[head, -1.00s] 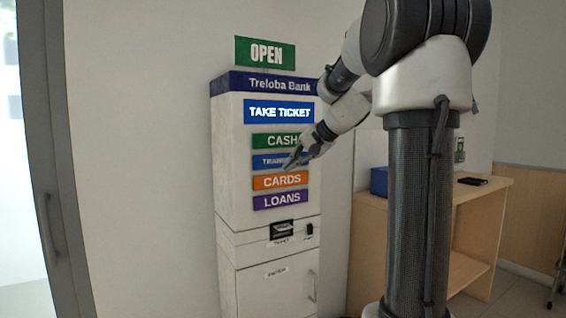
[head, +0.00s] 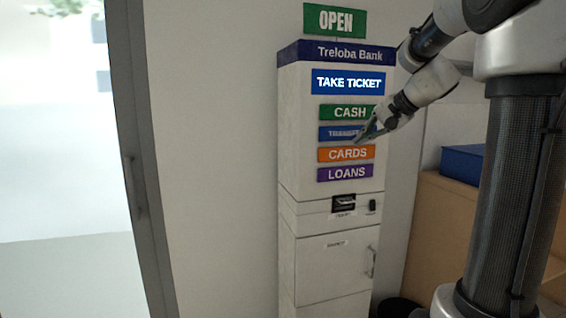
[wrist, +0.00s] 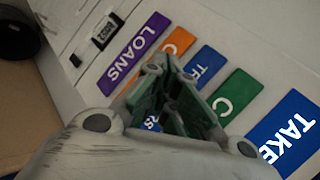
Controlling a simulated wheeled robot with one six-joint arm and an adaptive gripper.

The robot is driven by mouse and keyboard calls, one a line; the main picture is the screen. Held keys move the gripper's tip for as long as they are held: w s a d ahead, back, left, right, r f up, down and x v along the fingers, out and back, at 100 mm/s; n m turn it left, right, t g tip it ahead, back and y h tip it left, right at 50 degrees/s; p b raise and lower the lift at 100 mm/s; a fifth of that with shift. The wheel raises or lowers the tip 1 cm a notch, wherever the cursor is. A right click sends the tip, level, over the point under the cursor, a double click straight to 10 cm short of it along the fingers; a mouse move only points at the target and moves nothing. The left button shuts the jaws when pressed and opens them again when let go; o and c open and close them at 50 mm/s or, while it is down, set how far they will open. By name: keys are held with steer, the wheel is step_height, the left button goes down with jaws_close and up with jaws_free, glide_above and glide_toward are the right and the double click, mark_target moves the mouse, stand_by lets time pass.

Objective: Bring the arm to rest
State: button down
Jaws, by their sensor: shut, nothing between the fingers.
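My gripper (head: 362,138) is shut and empty. In the head view it is in front of the ticket machine (head: 300,215), with its fingertips over the right part of the blue TRANSFERS button (head: 335,132), just above the orange CARDS button (head: 345,153). I cannot tell whether the tips touch the panel. In the wrist view the fingers (wrist: 165,90) point at the button column and hide parts of the CARDS, blue and green CASH labels. The purple LOANS button (wrist: 132,53) and the lit TAKE TICKET sign (wrist: 288,132) show on either side.
A ticket slot (head: 344,202) and a lower door with a handle (head: 370,262) are below the buttons. A wooden counter (head: 428,225) with a blue box (head: 464,164) stands to the right. A grey door frame (head: 140,190) is at the left. A dark round bin (head: 398,308) stands near the machine's foot.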

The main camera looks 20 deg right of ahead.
steer(key=s+f+n+g+h, duration=0.1)
steer(key=s+f+n+g, duration=0.15)
steer(key=s+f, duration=0.6)
steer(key=s+a+f+n+h, duration=0.1)
steer(key=s+a+n, duration=0.1)
steer(key=s, duration=0.4)
steer(key=s+a+f+n+g+h, duration=0.1)
steer(key=s+a+f+n, duration=0.1)
steer(key=s, duration=0.5)
steer(key=s+a+f+n+g+h, duration=0.1)
steer(key=s+a+n, duration=0.1)
steer(key=s+n, duration=0.2)
steer(key=s, duration=0.3)
steer(key=shift+a+f, duration=0.15)
steer(key=shift+f, duration=0.2)
stand_by(0.4)
